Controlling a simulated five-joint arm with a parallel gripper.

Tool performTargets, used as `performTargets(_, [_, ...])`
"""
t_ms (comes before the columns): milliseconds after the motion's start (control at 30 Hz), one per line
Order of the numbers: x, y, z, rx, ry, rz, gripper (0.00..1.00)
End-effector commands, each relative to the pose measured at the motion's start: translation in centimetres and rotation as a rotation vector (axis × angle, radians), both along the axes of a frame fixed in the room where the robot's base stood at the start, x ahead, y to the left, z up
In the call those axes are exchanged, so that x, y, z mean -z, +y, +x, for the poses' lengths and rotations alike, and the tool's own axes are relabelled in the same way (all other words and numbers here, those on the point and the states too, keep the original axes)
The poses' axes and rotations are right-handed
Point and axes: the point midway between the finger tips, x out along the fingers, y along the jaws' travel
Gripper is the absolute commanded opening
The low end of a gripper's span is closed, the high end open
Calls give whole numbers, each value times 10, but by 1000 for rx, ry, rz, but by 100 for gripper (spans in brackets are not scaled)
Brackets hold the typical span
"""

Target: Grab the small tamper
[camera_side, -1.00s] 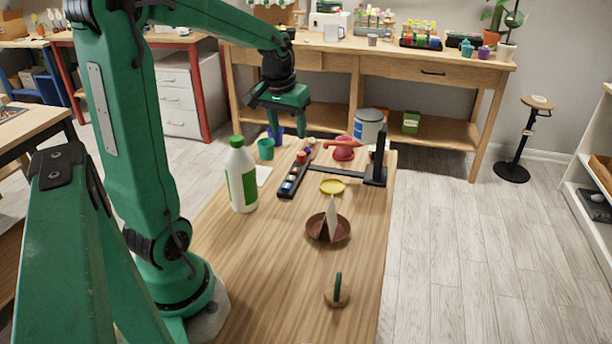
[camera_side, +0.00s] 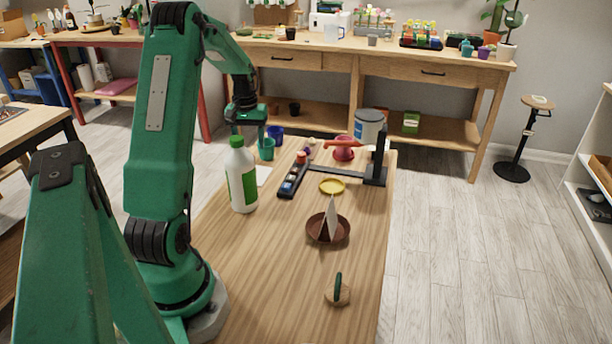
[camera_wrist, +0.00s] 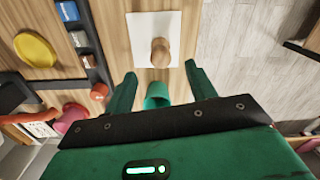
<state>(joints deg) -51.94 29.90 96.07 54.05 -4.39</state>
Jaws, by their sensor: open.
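A small wooden piece with a rounded top (camera_wrist: 160,52), which looks like the small tamper, is on a white card (camera_wrist: 138,30) in the wrist view. In the side view the white bottle hides it, and only part of the card (camera_side: 263,176) shows. My gripper (camera_wrist: 160,69) is open and empty, its fingers either side of the view's middle. The wooden piece appears just beyond the fingertips, in line with the gap. In the side view my gripper (camera_side: 250,135) is at the table's far left end, above and near the teal cup (camera_side: 266,150).
A white bottle with a green label (camera_side: 242,178) stands near the card. A dark rack of small pots (camera_side: 293,180), a yellow dish (camera_side: 332,186) and a red press-like thing (camera_side: 343,148) are to the right. The table's front is mostly clear.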

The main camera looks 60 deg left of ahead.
Motion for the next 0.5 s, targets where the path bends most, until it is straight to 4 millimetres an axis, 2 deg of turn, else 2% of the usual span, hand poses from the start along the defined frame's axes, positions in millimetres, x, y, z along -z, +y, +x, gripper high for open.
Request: performTargets(500, [26,0,0,1,0,0,56])
